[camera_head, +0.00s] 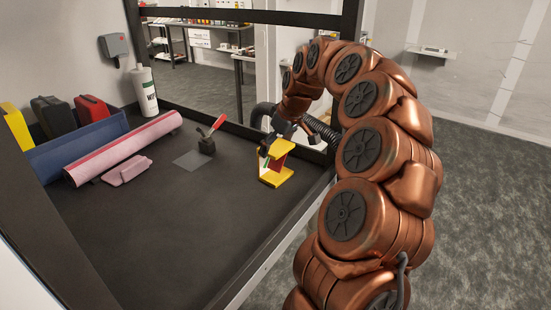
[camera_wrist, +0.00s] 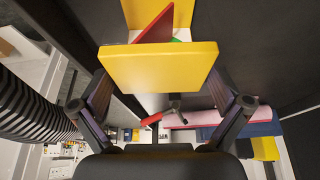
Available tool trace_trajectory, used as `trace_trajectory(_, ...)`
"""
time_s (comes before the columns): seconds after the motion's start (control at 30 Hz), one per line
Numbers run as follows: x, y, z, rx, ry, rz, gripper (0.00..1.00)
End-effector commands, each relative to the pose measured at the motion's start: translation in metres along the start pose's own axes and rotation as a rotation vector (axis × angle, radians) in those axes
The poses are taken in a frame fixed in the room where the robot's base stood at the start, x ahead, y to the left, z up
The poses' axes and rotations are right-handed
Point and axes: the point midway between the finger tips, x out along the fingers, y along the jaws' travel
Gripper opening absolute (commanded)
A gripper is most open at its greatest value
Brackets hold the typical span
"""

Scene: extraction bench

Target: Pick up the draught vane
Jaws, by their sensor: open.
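The draught vane appears to be the yellow stand (camera_head: 277,179) with a flat foot, an upright and a top plate, near the right edge of the dark bench. A red flap (camera_head: 279,163) shows inside it. In the wrist view its yellow top plate (camera_wrist: 160,66) fills the upper middle, with red and green parts behind. My gripper (camera_head: 270,146) is at the top of the stand, and it also shows in the wrist view (camera_wrist: 160,88). Its fingers are open, one to each side of the top plate. I cannot tell whether either finger touches it.
A black block with a red lever (camera_head: 207,146) stands by a grey sheet (camera_head: 187,159). A ribbed hose (camera_wrist: 35,108) is close. The bench's front middle is clear.

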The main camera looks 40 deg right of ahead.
Motion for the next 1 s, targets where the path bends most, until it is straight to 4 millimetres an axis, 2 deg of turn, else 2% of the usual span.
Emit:
trace_trajectory(0.1,0.0063,-0.0007,0.0004,-0.001,-0.002,-0.001,1.0)
trace_trajectory(0.3,0.0068,0.0,0.0003,-0.001,0.0,0.001,0.99)
trace_trajectory(0.9,0.0068,0.0,0.0002,0.0,0.0,0.001,0.36)
trace_trajectory(1.0,0.0067,0.0,0.0002,0.0,0.0,0.001,0.32)
